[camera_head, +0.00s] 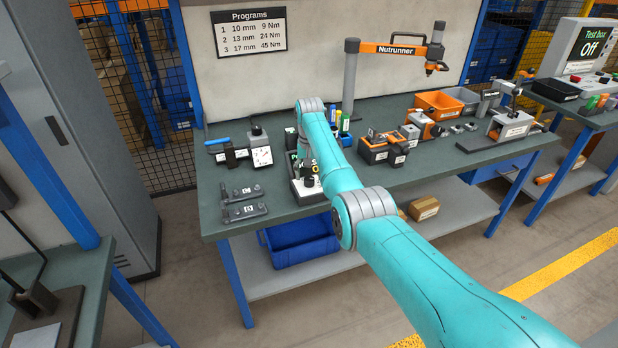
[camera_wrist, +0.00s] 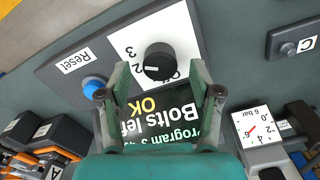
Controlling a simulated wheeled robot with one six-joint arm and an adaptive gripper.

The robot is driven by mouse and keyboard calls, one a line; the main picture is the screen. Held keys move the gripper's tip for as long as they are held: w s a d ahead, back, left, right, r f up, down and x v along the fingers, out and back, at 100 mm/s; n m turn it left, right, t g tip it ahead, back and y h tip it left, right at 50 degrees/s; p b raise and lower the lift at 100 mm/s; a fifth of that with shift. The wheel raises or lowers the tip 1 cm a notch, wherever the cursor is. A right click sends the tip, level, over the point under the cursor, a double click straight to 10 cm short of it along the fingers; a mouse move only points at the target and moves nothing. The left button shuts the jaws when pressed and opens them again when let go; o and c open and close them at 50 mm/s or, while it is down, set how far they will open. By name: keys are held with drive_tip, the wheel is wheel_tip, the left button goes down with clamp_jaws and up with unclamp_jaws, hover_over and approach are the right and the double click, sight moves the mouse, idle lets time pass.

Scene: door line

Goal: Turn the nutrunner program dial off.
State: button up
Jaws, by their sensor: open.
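The nutrunner program dial (camera_wrist: 158,58) is a round black knob on a white panel with numbers around it, at the upper middle of the wrist view. A small pale mark shows on the dial; I cannot tell exactly which label it points at. My gripper (camera_wrist: 160,71) is open, with one fingertip on each side of the dial's near part. I cannot tell whether either touches it. The screen (camera_wrist: 152,116) beside the dial shows "Bolts left", "OK" and a program line, partly hidden by my gripper. In the head view my arm covers much of the controller box (camera_head: 305,194).
A blue Reset button (camera_wrist: 93,87) sits left of the dial. A pressure gauge (camera_wrist: 262,127) stands to the right. In the head view, the Programs sign (camera_head: 249,32) hangs behind the bench, and the nutrunner (camera_head: 436,62) hangs from its stand. Two dark brackets (camera_head: 243,202) lie left of the box.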

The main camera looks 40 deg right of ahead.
drive_tip(key=shift+f, duration=0.9)
drive_tip(key=c, duration=1.1)
drive_tip(key=shift+c, duration=0.2)
